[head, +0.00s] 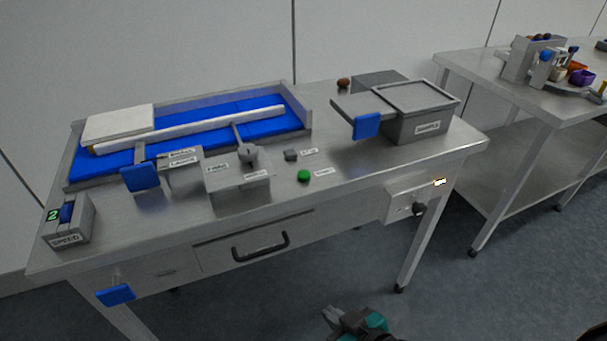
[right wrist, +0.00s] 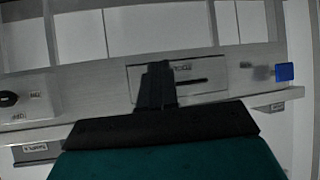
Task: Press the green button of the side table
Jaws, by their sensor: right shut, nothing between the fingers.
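The green button (head: 304,176) is a small round cap on the top of the steel side table (head: 345,195), near its front edge and right of the grey lever box. Nothing covers it. My right gripper (head: 335,319) is at the bottom of the head view, in front of the table and well apart from the button. In the right wrist view its dark fingers (right wrist: 156,85) are together and empty, in front of the table's drawer front. The button cannot be made out in that view. My left gripper is not in view.
A blue-floored tray (head: 270,108), lever box (head: 238,187) and speed box (head: 72,222) stand on the left. A grey lidded bin (head: 425,127) stands on the right. A drawer handle (head: 260,247) and black knob (head: 419,209) stick out in front. Another table (head: 480,75) is at right.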

